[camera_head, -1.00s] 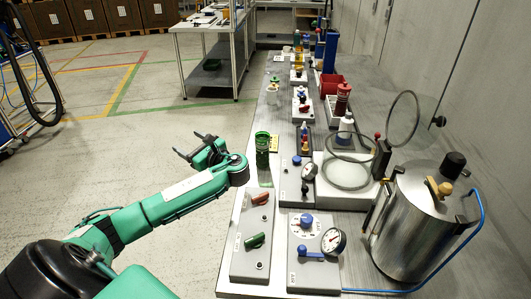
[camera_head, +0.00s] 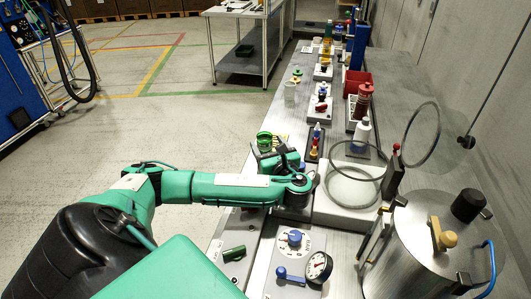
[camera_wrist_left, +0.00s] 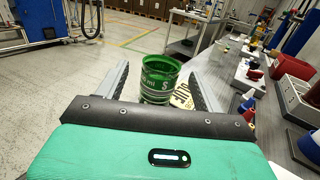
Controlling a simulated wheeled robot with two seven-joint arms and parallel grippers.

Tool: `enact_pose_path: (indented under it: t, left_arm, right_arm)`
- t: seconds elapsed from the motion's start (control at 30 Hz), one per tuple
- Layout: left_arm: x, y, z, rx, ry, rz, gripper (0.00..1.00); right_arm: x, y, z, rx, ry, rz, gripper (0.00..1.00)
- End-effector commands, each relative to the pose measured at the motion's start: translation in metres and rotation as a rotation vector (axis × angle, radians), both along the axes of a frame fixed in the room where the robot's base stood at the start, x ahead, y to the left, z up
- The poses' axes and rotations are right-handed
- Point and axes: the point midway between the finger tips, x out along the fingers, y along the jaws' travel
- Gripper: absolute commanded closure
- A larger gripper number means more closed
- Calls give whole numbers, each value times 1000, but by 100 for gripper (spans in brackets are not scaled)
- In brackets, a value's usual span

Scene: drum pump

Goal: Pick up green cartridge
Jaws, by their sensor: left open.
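The green cartridge (camera_head: 264,140) is a translucent green cylinder with an open top, upright near the left edge of the long bench. In the wrist view the cartridge (camera_wrist_left: 158,80) stands between the two fingers of my left gripper (camera_wrist_left: 158,84), which is open. Gaps show between it and both fingers, and its lower part is hidden behind the gripper body. In the head view my left gripper (camera_head: 268,158) is just in front of the cartridge and hides most of it. My right gripper is not in view.
A yellow label (camera_wrist_left: 181,96) lies beside the cartridge. Open floor lies left of the bench.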

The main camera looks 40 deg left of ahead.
Motion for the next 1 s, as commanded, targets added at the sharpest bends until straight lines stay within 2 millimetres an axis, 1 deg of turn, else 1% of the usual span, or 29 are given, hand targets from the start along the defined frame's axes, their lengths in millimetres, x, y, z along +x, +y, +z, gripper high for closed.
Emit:
enact_pose_path:
  t: [0.17,0.3,0.43,0.53,0.73,0.87,0.9,0.97,1.0]
  left_arm:
    - [7,12,2,1,-2,2,31]
    - [18,31,4,2,-2,3,31]
    - [25,45,2,1,0,2,31]
    - [27,49,1,0,-1,0,31]
    - [27,49,1,0,-1,0,31]
    - [27,49,1,0,-1,0,56]
    - [27,49,1,0,-1,0,64]
    - [27,49,1,0,-1,0,76]
    - [27,49,1,0,-1,0,84]
  right_arm:
    - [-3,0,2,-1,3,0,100]
    - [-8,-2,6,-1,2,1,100]
    - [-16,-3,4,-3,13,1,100]
    - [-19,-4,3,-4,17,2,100]
    - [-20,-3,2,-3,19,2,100]
    - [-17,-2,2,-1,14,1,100]
    - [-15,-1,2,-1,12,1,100]
    - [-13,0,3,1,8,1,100]
    - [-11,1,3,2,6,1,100]
